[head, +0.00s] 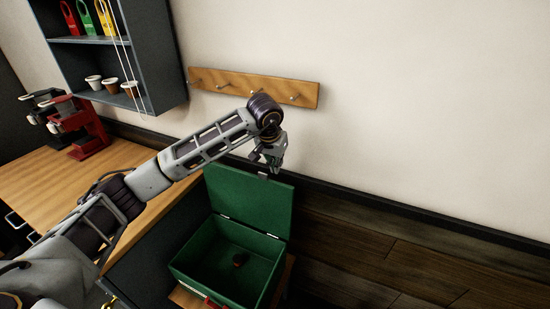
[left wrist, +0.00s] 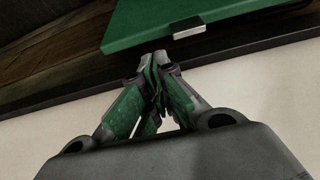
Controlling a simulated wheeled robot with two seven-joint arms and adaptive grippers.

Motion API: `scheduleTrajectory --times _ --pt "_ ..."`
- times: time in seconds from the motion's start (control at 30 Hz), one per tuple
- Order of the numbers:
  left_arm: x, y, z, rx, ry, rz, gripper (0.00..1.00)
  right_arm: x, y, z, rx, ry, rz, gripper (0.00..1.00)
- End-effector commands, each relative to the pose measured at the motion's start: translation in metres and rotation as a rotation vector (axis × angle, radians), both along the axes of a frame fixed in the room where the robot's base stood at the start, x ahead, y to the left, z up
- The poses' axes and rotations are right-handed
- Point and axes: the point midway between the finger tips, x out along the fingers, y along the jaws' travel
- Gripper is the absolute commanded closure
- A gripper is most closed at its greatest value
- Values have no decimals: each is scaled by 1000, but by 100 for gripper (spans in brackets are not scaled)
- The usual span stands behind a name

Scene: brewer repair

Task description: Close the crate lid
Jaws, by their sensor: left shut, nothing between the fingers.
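A green crate (head: 187,262) stands low by the wall with its lid (head: 250,200) raised upright along its back edge. My left gripper (head: 273,167) is shut and empty, at the upper edge of the raised lid, next to a small metal latch piece. In the left wrist view the closed fingertips (left wrist: 160,58) are just beside the lid's edge (left wrist: 150,25) and its metal latch plate (left wrist: 188,28). I cannot tell whether they touch. My right gripper is not in view.
A wooden peg rail (head: 250,86) is on the wall behind my left arm. A wooden counter (head: 50,175) at left carries a red brewer (head: 85,130) and a dark one. A dark shelf (head: 150,60) with cups hangs above. The floor right of the crate looks clear.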

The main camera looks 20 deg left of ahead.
Motion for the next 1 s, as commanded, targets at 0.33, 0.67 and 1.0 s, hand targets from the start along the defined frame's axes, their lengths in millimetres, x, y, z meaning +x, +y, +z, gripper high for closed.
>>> scheduleTrajectory --times 0.33,0.67,1.0 --pt "12 -2 -38 -1 1 1 100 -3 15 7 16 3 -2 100" --pt "16 -2 -50 0 -1 0 100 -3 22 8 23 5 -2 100" --pt "16 -2 -50 0 -1 0 100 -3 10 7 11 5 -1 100"
